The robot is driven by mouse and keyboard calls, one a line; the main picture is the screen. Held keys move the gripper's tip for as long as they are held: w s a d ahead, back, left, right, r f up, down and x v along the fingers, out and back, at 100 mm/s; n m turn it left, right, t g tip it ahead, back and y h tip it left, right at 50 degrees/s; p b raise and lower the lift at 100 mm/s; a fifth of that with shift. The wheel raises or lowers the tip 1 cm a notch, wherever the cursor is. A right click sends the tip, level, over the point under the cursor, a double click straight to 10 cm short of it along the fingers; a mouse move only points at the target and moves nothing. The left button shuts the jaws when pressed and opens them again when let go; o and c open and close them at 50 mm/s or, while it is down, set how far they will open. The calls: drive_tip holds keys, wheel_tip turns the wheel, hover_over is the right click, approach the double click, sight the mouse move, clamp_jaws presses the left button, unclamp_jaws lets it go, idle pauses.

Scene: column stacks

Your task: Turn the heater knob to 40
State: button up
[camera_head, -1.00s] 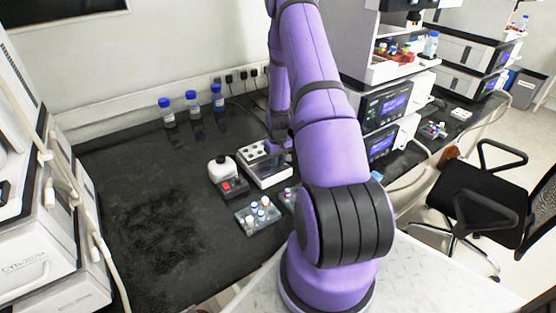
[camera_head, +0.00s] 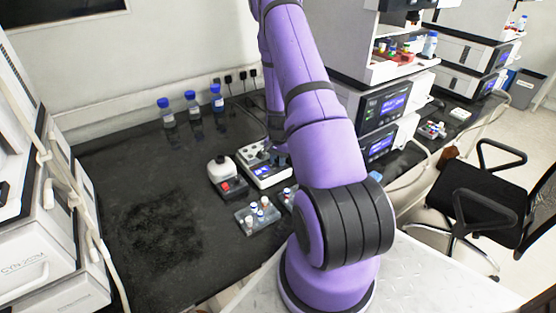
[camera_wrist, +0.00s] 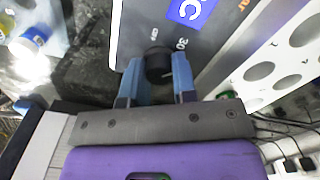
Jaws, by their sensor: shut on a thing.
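The heater (camera_head: 266,180) is a white block with a dark front panel and a lit blue display, on the black bench in the head view. In the wrist view its black round knob (camera_wrist: 157,58) sits on the dark panel (camera_wrist: 140,18), beside the blue screen (camera_wrist: 190,10). My gripper (camera_wrist: 158,68) is shut on the knob, one blue finger on each side. A pale mark shows at the knob's lower edge. A printed 30 shows close to it; the other dial marks are hard to read. In the head view my arm partly hides the heater and gripper.
A small white-and-dark device (camera_head: 222,172) stands just left of the heater. A vial rack (camera_head: 258,216) is in front. Several blue-capped bottles (camera_head: 192,104) stand near the wall. The bench's left part is clear. Stacked instruments (camera_head: 384,105) stand at the right.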

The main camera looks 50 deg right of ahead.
drive_tip(key=m, duration=0.4)
drive_tip(key=shift+m, duration=2.3)
drive_tip(key=o, duration=0.9)
drive_tip(key=shift+o, duration=0.2)
wheel_tip(320, 180, up, 11)
